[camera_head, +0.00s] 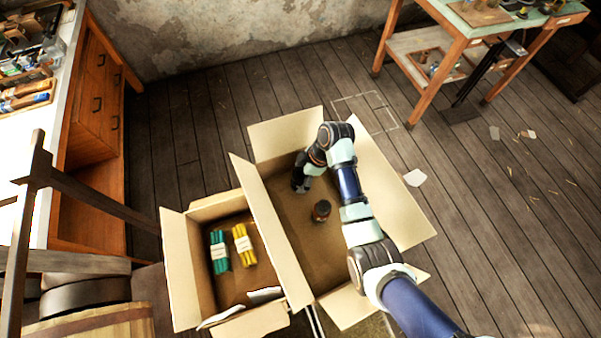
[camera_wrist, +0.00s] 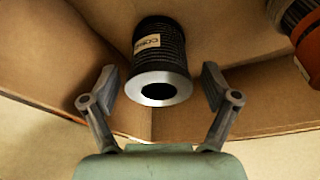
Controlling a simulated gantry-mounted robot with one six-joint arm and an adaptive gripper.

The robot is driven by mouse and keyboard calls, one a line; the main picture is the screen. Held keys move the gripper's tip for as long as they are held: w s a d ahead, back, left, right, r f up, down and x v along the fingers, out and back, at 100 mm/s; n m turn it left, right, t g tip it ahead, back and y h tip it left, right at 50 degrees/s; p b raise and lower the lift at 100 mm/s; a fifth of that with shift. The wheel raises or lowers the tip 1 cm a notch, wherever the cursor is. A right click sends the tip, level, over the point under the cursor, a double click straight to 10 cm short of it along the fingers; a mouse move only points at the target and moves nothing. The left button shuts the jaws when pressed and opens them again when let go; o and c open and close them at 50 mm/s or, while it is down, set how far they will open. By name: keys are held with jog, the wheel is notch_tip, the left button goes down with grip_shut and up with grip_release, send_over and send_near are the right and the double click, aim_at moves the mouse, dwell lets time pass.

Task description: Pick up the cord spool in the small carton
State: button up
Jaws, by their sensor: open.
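The cord spool (camera_wrist: 160,55) is black with a pale end ring and a label reading "CORD". In the wrist view it stands upper centre, between and a little beyond the fingertips of my gripper (camera_wrist: 159,82). My gripper is open, with a finger to either side of the spool and a visible gap to each. In the head view my gripper (camera_head: 299,184) is down inside the right-hand carton (camera_head: 292,238), near its far left corner. That carton looks larger than the left one. I cannot clearly make out the cord spool in the head view, where my gripper hides that spot.
A dark, reddish-brown round item (camera_head: 321,210) stands in the same carton; an orange-brown item shows at the upper right of the wrist view (camera_wrist: 305,35). The left carton (camera_head: 178,262) holds green (camera_head: 219,251) and yellow (camera_head: 243,244) bundles. Carton flaps stand open around my arm.

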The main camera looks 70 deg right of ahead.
jog(key=c, duration=1.3)
jog(key=shift+r, duration=0.15)
notch_tip(320, 180, up, 20)
jog(key=p, duration=1)
